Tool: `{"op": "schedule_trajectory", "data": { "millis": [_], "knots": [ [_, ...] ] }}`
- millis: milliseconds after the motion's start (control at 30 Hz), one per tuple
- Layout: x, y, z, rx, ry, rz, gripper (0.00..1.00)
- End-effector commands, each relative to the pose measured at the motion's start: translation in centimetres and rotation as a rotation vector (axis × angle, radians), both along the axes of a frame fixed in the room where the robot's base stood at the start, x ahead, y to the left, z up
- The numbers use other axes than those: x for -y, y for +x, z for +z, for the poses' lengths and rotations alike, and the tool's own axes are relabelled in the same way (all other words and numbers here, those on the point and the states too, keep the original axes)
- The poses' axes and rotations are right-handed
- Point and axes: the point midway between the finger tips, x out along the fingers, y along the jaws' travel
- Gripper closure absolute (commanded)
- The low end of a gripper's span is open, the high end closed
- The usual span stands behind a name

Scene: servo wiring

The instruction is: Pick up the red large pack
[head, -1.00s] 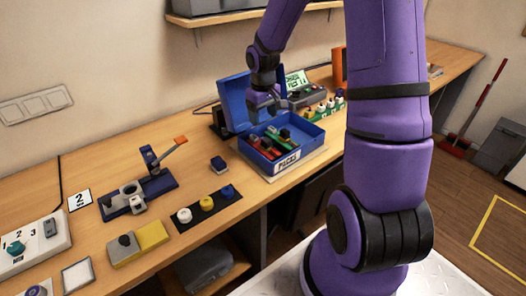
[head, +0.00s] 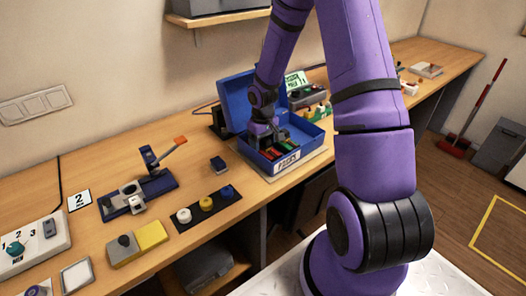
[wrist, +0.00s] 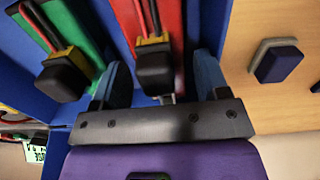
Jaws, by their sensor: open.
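The red pack (wrist: 147,15) lies in the blue box (head: 313,134), with dark and red leads running to a yellow and black connector (wrist: 153,62) at its near end. My gripper (wrist: 160,66) is open, with one finger on each side of that connector. I cannot tell whether either finger touches it. In the head view my gripper (head: 264,142) is down inside the box at its left end and partly hides the packs. Whether the red pack is the large one is hard to tell.
A green pack (wrist: 76,20) with its own connector lies left of the red one. The box's lid (head: 234,97) stands open behind. A small blue block (head: 218,163) sits on the bench left of the box. Colored knobs (head: 206,203) are in front.

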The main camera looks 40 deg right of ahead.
Motion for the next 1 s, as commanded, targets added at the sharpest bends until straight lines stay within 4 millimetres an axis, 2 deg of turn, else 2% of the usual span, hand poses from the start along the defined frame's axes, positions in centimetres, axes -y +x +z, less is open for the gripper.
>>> {"op": "schedule_trajectory", "data": {
  "millis": [133,400,667,1000],
  "knots": [
    [0.02,0.03,-1.34,0.001,0.0,-0.001,0.32],
    [0.06,0.03,-1.53,0.002,-0.001,-0.001,0.32],
    [0.05,0.03,-1.51,0.002,-0.001,-0.001,0.92],
    [0.07,0.12,-0.84,0.004,-0.002,-0.002,0.92]
  ]
}}
